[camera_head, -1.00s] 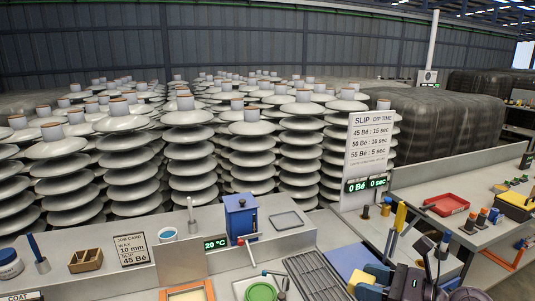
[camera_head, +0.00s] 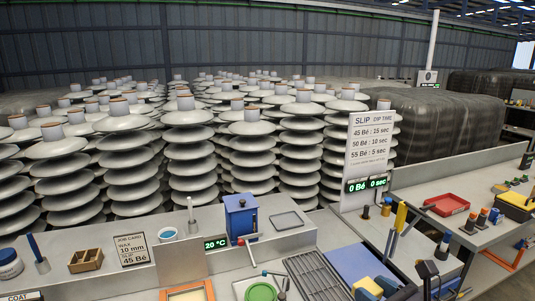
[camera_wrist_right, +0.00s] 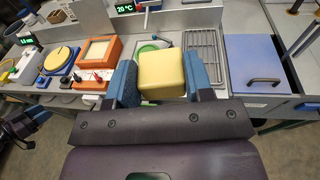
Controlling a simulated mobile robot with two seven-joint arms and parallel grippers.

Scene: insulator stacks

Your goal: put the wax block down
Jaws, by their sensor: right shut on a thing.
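The wax block is a yellow cube with rounded edges. It shows at the bottom edge of the head view (camera_head: 368,287) and in the middle of the right wrist view (camera_wrist_right: 161,72). My right gripper (camera_wrist_right: 165,84) is shut on it, with one blue finger on each side. In the head view the gripper (camera_head: 377,288) is partly cut off by the lower edge, near the wire rack and the blue panel. Whether the block touches anything below is hidden.
The wire rack (camera_head: 318,275) lies left of the block, and the blue panel (camera_head: 353,262) is behind it. A green disc (camera_head: 260,291), an orange-framed tray (camera_head: 187,292) and a blue box (camera_head: 240,217) stand further left. A red tray (camera_head: 446,204) is on the right bench.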

